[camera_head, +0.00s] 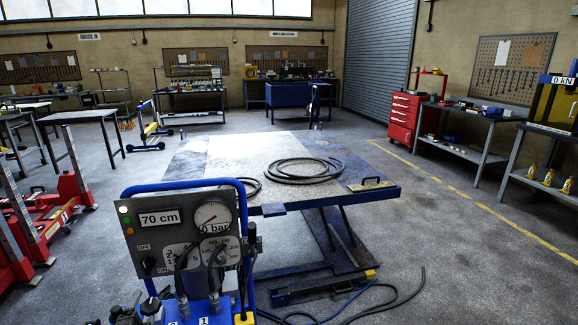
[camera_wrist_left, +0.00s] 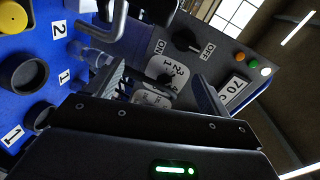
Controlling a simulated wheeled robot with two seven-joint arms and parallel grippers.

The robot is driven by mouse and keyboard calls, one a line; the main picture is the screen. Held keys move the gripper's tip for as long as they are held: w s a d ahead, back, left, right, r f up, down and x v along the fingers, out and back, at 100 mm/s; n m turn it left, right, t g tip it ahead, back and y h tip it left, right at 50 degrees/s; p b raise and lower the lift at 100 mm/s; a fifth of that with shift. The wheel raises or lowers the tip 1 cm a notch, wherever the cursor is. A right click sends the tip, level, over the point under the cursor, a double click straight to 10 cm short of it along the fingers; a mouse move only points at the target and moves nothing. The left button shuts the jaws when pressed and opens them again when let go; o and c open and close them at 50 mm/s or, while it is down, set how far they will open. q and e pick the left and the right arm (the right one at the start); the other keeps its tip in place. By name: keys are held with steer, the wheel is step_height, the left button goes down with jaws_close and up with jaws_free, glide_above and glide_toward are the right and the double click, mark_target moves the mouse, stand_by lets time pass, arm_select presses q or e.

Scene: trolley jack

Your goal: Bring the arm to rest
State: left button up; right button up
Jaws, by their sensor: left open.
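My left gripper (camera_head: 136,309) is low in the head view, mostly cut off by the bottom edge, in front of the control panel (camera_head: 160,222). In the left wrist view the gripper (camera_wrist_left: 162,88) is open, with no object visible between its fingers. Beyond the fingers is the panel, with a dark OFF/ON knob (camera_wrist_left: 187,40), a "70" display (camera_wrist_left: 236,88) and small lamps. The head view shows "70 cm" and a gauge (camera_head: 212,216) marked "0 bar". My right gripper is not in view.
A blue numbered face (camera_wrist_left: 30,95) with yellow and black round parts lies left in the wrist view. A lift table (camera_head: 225,155) carrying a coiled black hose (camera_head: 300,171) stands behind the panel. Hoses (camera_head: 400,302) lie on the floor. Open floor (camera_head: 480,260) extends to the right.

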arm_select(q)
steer(key=s+d+f+n+g+h, duration=0.2)
steer(key=s+d+f+n+g, duration=0.15)
steer(key=s+d+f, duration=0.45)
steer(key=s+d+r+n+g+h, duration=0.1)
steer(key=s+d+n+g, duration=0.15)
steer(key=s+d, duration=0.4)
steer(key=s+d+r+n+g+h, duration=0.1)
steer(key=s+d+n+g, duration=0.15)
steer(key=s, duration=0.65)
steer(key=s+d+r+n+g+h, duration=0.1)
steer(key=s+d+n+g, duration=0.1)
steer(key=s+d+g, duration=0.45)
step_height(320, 180, down, 25)
steer(key=s+a+t, duration=0.2)
steer(key=s+a+f+g, duration=0.1)
steer(key=s+a+f, duration=0.1)
steer(key=s+f, duration=1.5)
steer(key=shift+s+a+f+g, duration=0.25)
steer(key=shift+a+g, duration=0.05)
steer(key=shift+a, duration=0.1)
steer(key=shift+m, duration=0.25)
